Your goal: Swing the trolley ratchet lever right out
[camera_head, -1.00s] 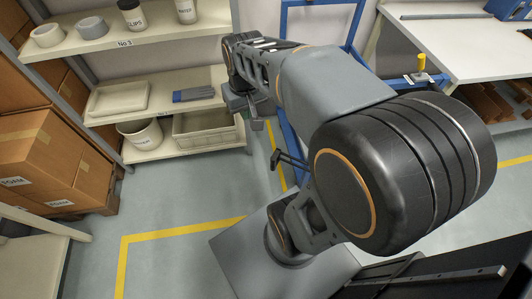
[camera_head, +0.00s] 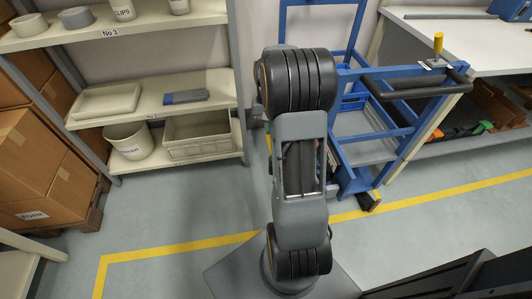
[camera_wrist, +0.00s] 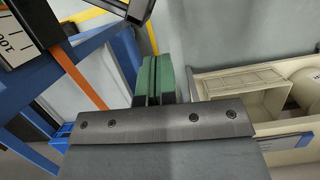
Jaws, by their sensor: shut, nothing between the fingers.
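The blue trolley (camera_head: 352,150) stands behind and right of my arm in the head view. Its blue bars also fill the left of the wrist view (camera_wrist: 95,42). An orange strap (camera_wrist: 82,78) runs down there beside a dark, labelled part. A dark metal piece (camera_wrist: 130,9) at the top edge, just beyond my fingertips, may be the ratchet lever; it is cut off by the frame. My gripper (camera_wrist: 152,68) has green fingers, shut together and empty. I cannot tell whether they touch the dark piece. My arm hides the gripper in the head view.
Shelving (camera_head: 150,95) with bins stands at the left. Its lower bin (camera_wrist: 250,95) is to the right of my fingers. A white bench (camera_head: 480,45) is at the right. A yellow-handled part (camera_head: 438,45) stands by the trolley's black handle (camera_head: 415,88). Floor at front left is clear.

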